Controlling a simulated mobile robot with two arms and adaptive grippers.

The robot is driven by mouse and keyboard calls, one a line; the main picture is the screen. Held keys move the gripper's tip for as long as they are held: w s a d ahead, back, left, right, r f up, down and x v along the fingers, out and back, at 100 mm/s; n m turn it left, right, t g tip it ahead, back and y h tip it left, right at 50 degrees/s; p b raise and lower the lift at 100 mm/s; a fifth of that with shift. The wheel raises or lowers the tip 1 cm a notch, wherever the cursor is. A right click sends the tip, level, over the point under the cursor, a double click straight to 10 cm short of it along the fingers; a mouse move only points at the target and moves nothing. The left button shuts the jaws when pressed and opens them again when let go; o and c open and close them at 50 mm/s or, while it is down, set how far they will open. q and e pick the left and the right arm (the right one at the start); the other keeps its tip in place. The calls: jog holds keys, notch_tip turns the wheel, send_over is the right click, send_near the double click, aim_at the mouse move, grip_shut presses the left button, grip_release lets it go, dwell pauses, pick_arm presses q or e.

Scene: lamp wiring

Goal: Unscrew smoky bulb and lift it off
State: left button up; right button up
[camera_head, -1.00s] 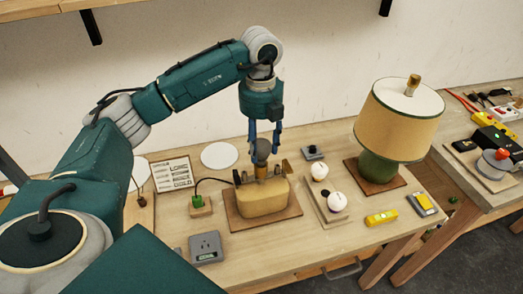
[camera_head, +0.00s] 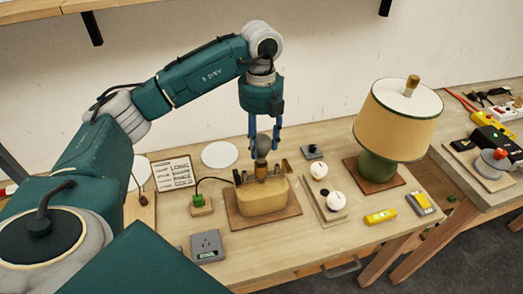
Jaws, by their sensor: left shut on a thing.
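The smoky bulb (camera_head: 263,142) is a dark grey globe above the tan lamp base (camera_head: 262,201) in the middle of the bench. My left gripper (camera_head: 264,148) points straight down from above and is shut on the bulb, a finger on either side of it. The bulb stands upright over the base's socket (camera_head: 260,172). I cannot tell whether its lower end is still in the socket. My right gripper is not in view.
Two white bulbs (camera_head: 336,200) sit on a small board right of the base. A shaded table lamp (camera_head: 397,120) stands farther right. A grey outlet box (camera_head: 207,246) and a green plug (camera_head: 198,200) are at the left. A yellow tool (camera_head: 380,216) lies near the front edge.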

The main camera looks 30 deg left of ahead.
pick_arm(q)
jog(key=shift+r+p, duration=1.4)
jog(key=shift+r, duration=0.75)
